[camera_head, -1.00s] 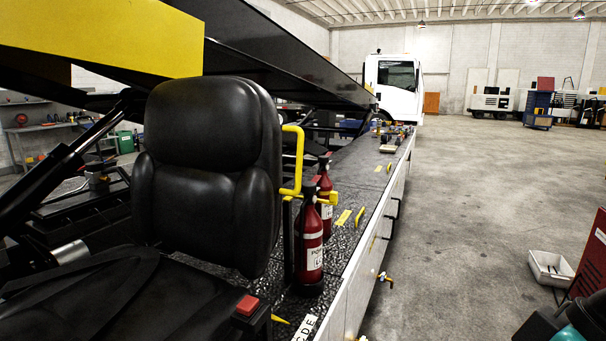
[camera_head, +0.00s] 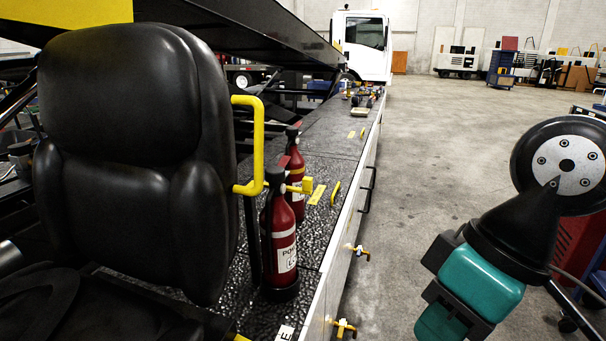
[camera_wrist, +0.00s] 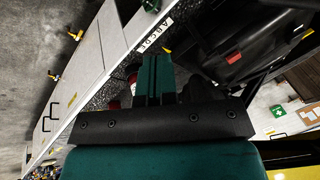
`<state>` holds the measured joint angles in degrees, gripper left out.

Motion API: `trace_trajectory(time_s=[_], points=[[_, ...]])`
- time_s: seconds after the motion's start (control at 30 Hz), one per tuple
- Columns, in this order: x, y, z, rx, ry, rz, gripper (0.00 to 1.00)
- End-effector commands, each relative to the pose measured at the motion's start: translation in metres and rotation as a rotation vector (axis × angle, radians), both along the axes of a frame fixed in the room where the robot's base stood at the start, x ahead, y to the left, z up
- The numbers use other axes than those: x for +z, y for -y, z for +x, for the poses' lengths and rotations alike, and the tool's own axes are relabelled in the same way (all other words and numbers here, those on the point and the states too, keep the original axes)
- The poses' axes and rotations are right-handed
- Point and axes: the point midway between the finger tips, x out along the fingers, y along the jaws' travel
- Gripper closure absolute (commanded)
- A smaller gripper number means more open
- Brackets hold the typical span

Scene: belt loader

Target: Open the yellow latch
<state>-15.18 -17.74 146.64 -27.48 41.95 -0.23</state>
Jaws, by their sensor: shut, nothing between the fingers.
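Two small yellow latches stick out from the pale side panel of the belt loader. In the head view one latch (camera_head: 361,252) is farther along the panel and the other latch (camera_head: 344,327) is nearer, at the bottom edge. I cannot tell which one the task means. Both also show in the wrist view, one latch (camera_wrist: 53,75) at the left and one latch (camera_wrist: 75,35) above it. My gripper (camera_wrist: 154,60) has teal fingers, shut and empty, pointing up in the wrist view. It is apart from both latches.
A black seat (camera_head: 135,150) fills the left of the head view. Red fire extinguishers (camera_head: 281,240) and a yellow handrail (camera_head: 259,140) stand on the loader deck. Black handles (camera_head: 368,190) line the panel. The grey floor (camera_head: 440,150) beside it is largely clear.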

Motion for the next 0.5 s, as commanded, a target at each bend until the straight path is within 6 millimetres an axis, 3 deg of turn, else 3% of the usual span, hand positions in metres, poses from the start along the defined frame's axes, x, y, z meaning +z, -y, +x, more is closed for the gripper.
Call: trace_trajectory(time_s=[0.17, 0.27, 0.5], points=[[0.019, -0.004, 0.029, 0.144, 0.075, -0.042, 1.00], [0.040, -0.010, 0.070, 0.348, 0.173, -0.106, 1.00], [0.082, -0.042, 0.186, 1.037, 0.404, -0.340, 1.00]])
